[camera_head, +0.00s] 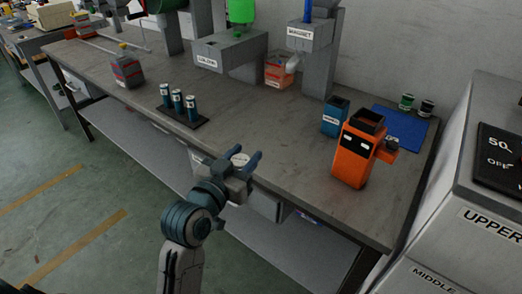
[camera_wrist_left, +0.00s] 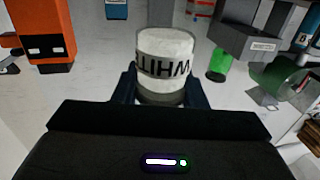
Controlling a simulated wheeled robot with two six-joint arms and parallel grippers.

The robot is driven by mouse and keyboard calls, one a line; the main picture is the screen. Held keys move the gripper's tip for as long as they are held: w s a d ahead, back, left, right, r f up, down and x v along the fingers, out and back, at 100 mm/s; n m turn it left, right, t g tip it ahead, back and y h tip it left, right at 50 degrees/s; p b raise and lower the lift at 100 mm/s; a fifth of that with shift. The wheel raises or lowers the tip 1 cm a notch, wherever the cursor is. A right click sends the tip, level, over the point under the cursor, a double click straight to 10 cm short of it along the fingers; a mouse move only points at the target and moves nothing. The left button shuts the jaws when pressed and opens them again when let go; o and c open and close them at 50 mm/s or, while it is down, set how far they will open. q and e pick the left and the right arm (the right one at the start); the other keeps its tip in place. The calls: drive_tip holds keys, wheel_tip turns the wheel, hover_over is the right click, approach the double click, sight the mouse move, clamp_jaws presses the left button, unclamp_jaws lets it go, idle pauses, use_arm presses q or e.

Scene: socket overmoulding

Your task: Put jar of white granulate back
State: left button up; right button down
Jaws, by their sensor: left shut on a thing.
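The jar of white granulate (camera_wrist_left: 165,52) is between the fingers of my left gripper (camera_wrist_left: 158,90) in the left wrist view. It has a black-lettered label, partly visible and upside down in that view. In the head view my left gripper (camera_head: 236,172) is over the front edge of the workbench (camera_head: 270,140), shut on the jar, whose pale round top (camera_head: 240,159) shows between the fingers. A blue mat (camera_head: 398,124) lies at the right end of the bench, with a green-banded jar (camera_head: 406,102) and a dark jar (camera_head: 426,108) at its back. My right gripper is in neither view.
An orange bin (camera_head: 352,158) and a blue container (camera_head: 335,116) stand left of and in front of the mat. A rack with blue cylinders (camera_head: 178,104) is on the left. The grey magnet machine (camera_head: 312,50) stands behind. The middle of the bench is clear.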

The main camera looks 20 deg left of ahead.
use_arm(q)
drive_tip(key=w, duration=0.5)
drive_tip(key=w+f, duration=0.1)
drive_tip(key=w, duration=0.9)
drive_tip(key=shift+w+a+f, duration=0.2)
drive_tip(key=shift+w+f, duration=0.05)
drive_tip(key=shift+f, duration=0.05)
wheel_tip(320, 180, down, 3)
drive_tip(key=shift+r, duration=0.1)
drive_tip(key=shift+f, duration=0.4)
drive_tip(key=o, duration=1)
drive_tip(key=shift+c, duration=0.2)
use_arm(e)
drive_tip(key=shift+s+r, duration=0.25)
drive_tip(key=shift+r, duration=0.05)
